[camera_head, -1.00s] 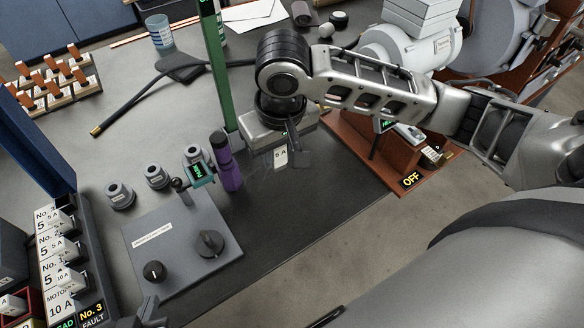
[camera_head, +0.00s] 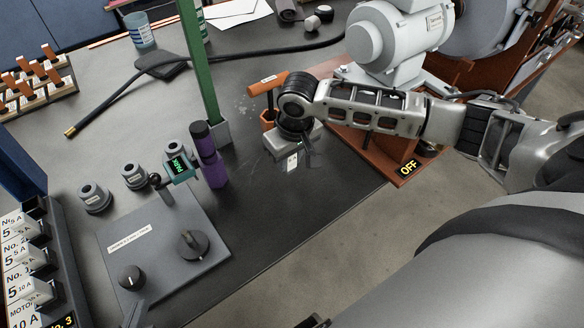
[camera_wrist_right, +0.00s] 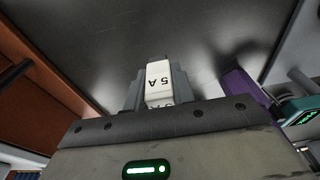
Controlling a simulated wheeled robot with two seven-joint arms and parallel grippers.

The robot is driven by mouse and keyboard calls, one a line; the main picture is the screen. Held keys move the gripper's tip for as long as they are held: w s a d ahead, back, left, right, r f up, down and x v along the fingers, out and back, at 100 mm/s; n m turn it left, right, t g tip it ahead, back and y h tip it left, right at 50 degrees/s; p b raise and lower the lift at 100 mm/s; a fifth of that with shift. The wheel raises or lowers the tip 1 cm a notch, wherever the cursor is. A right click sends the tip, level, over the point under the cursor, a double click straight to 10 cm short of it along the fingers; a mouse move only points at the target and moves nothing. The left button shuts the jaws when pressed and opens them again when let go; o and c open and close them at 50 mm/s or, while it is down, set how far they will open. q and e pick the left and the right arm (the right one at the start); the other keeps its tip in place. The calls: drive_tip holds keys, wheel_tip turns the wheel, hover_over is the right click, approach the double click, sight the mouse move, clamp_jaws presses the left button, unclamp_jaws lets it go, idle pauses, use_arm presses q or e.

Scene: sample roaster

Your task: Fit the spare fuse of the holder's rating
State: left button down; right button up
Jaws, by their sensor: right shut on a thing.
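My right gripper (camera_head: 300,160) is shut on a white fuse marked 5 A (camera_head: 292,163), over the dark table mat. In the right wrist view the fuse (camera_wrist_right: 158,82) sits between the two fingers, its 5 A label readable. At the lower left of the head view, a dark holder strip (camera_head: 65,262) carries several white pieces marked 5 A and 10 A.
A grey control plate (camera_head: 160,250) with knobs lies right of the strip. A purple cylinder (camera_head: 210,165) and green post (camera_head: 200,70) stand left of my right gripper. A wooden stand (camera_head: 405,155) with an OFF sign is to its right.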

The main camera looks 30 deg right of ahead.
sight(292, 168)
drive_tip(key=f, duration=0.2)
drive_tip(key=d+f, duration=0.1)
drive_tip(key=shift+w+f+b, duration=0.3)
drive_tip(key=shift+f+b, duration=0.05)
drive_tip(key=shift+f, duration=0.35)
drive_tip(key=o, duration=1)
drive_tip(key=shift+f, duration=0.15)
